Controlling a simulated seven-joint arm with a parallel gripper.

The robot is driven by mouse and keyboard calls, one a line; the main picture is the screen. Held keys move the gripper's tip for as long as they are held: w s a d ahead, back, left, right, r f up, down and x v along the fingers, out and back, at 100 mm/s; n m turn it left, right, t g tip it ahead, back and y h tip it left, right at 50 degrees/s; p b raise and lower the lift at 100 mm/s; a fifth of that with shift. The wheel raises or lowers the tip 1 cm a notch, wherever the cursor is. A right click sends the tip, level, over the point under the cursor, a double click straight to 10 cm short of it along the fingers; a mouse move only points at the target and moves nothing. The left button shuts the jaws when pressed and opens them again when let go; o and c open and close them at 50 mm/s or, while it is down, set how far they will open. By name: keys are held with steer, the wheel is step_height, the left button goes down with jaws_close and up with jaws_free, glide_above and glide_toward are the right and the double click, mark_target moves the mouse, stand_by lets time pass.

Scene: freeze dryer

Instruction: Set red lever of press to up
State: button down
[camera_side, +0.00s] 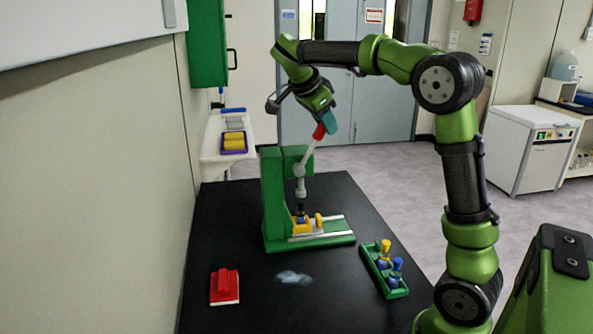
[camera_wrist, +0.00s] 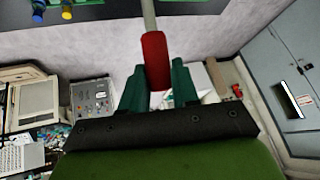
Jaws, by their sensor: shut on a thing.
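The green press (camera_side: 275,200) stands on the black table. Its lever has a grey shaft and a red handle (camera_side: 319,131), and it points up and to the right, tilted off vertical. My gripper (camera_side: 328,121) is at the top of the lever, shut on the red handle. In the wrist view the red handle (camera_wrist: 155,60) sits between the two green fingers (camera_wrist: 158,85), with the grey shaft running up out of the picture. A yellow holder (camera_side: 301,225) with a small dark-topped piece sits under the press on the pale rails.
A green rack (camera_side: 384,270) with yellow-topped and blue-topped vials stands at the right of the table. A red block (camera_side: 225,287) lies front left, and a pale bluish patch (camera_side: 293,278) lies near the middle. The left wall is close to the table.

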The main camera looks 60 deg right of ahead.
steer(key=shift+w+a+r+n+g+h, duration=0.15)
steer(key=shift+w+a+r+g+h, duration=0.2)
steer(key=shift+w+a+g+h, duration=0.25)
steer(key=shift+w+a+r+n+g+h, duration=0.15)
steer(key=shift+w+a+r+g+h, duration=0.2)
steer(key=shift+w+a+h, duration=0.4)
steer(key=shift+a, duration=0.1)
steer(key=c, duration=0.9)
jaws_free()
steer(key=shift+f, duration=0.1)
steer(key=v, duration=1.2)
steer(key=shift+w, duration=0.1)
